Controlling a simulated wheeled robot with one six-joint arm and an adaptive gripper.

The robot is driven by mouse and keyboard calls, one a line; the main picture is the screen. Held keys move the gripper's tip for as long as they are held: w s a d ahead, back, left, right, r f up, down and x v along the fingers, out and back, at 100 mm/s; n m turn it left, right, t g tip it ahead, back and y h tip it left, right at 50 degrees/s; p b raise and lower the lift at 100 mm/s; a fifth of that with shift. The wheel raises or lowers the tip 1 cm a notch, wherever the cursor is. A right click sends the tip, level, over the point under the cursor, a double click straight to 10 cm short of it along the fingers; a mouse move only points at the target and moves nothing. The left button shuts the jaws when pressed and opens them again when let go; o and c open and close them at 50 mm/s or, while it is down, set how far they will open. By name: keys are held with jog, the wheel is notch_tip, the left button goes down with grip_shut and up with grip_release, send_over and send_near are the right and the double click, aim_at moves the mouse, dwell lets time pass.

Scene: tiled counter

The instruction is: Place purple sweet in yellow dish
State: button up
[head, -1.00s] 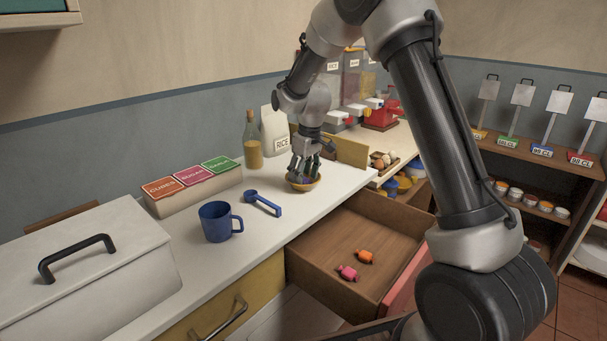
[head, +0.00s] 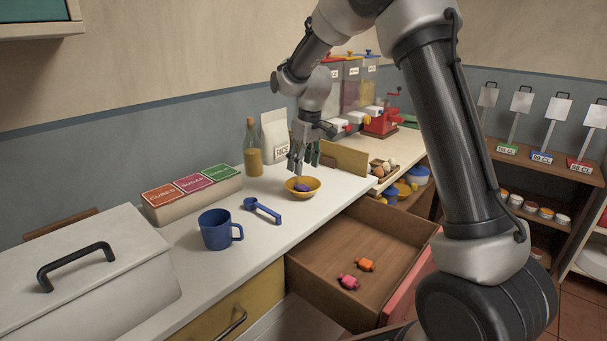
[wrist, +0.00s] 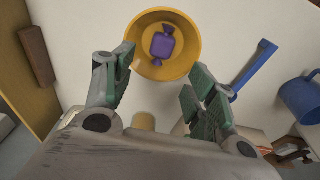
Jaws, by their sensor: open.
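The purple sweet (head: 301,187) lies inside the yellow dish (head: 314,192) on the white counter. In the wrist view the purple sweet (wrist: 162,44) rests on the bottom of the yellow dish (wrist: 185,66), apart from the fingers. My gripper (head: 303,165) is above and slightly behind the dish, open and empty. In the wrist view its green-padded fingers (wrist: 162,82) are spread wide, with the dish beyond their tips.
A bottle (head: 252,155) and rice bag (head: 275,135) are behind. The open drawer (head: 325,275) in front holds a pink sweet (head: 348,282) and an orange sweet (head: 365,264).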

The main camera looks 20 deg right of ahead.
jog(key=shift+r, duration=0.25)
jog(key=shift+s+m, duration=0.1)
jog(key=shift+m, duration=0.2)
jog(key=shift+m+g, duration=0.6)
jog(key=shift+g, duration=0.1)
jog(key=s, duration=0.1)
jog(key=s+d+f, duration=0.1)
jog(key=s, duration=0.1)
jog(key=s+f, duration=0.1)
jog(key=s, duration=0.1)
jog(key=shift+s+d+f, duration=0.1)
jog(key=shift+s+d, duration=0.05)
jog(key=shift+d, duration=0.2)
jog(key=s+d+r+m+t, duration=0.1)
jog(key=s+d+r, duration=0.3)
jog(key=s, duration=0.6)
jog(key=s+d+r+m+t, duration=0.2)
jog(key=s+d+r, duration=0.2)
jog(key=s, duration=0.7)
jog(key=s+d+r+m+t+h, duration=0.1)
jog(key=s+d+r, duration=0.4)
jog(key=s, duration=0.6)
jog(key=shift+s+r+m, duration=0.15)
jog(key=shift+r+m, duration=0.35)
